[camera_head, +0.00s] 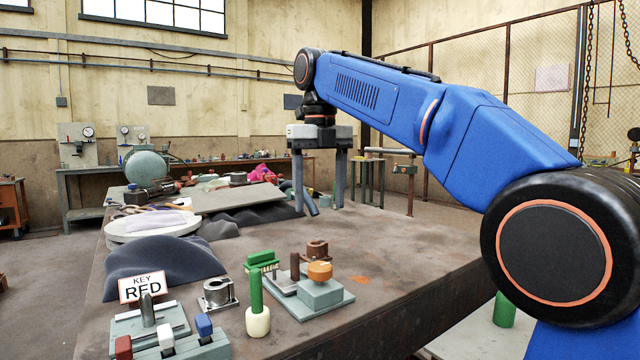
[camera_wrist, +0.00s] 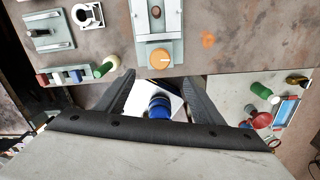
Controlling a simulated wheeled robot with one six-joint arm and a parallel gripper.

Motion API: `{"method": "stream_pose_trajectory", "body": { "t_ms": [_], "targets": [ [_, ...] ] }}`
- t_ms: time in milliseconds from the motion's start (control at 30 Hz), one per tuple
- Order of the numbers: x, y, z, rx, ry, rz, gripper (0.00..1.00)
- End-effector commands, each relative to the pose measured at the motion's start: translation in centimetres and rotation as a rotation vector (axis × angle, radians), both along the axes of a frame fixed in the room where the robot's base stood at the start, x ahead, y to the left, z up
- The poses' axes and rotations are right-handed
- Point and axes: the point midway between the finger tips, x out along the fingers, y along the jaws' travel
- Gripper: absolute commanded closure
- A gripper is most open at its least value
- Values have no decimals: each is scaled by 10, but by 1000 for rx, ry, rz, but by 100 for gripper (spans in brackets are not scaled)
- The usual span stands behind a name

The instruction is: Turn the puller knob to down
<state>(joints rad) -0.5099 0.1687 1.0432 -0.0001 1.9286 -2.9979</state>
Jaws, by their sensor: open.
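The puller knob appears to be the orange round knob (camera_head: 320,271) on a grey-green block (camera_head: 321,294), fixed to a flat plate with a brown post (camera_head: 295,266) beside it. In the wrist view the orange knob (camera_wrist: 159,58) shows from above, with a pale pointer line running sideways on its face. My gripper (camera_head: 322,209) is open and empty, fingers pointing down, high above the table and apart from the knob. In the wrist view the knob lies just beyond my open fingertips (camera_wrist: 159,80). Nothing hides the knob.
A green handle on a white base (camera_head: 257,318), a metal clamp ring (camera_head: 219,293) and a switch block with red, white and blue caps (camera_head: 165,341) stand left of the knob. A sign reads KEY RED (camera_head: 143,288). The table right of the knob is clear up to its edge.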

Motion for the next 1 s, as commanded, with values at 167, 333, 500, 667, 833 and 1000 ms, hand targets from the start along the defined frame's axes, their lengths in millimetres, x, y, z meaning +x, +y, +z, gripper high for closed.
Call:
{"method": "stream_pose_trajectory", "body": {
  "t_ms": [167,333,500,667,833,1000],
  "targets": [
    [1,0,18,1,-2,0,38],
    [0,0,25,0,-1,0,38],
    [0,0,26,0,-1,0,38],
    [0,0,26,0,-1,-1,38],
    [2,-5,26,0,-1,-99,38],
    [7,-19,26,0,0,-385,38]
  ]
}}
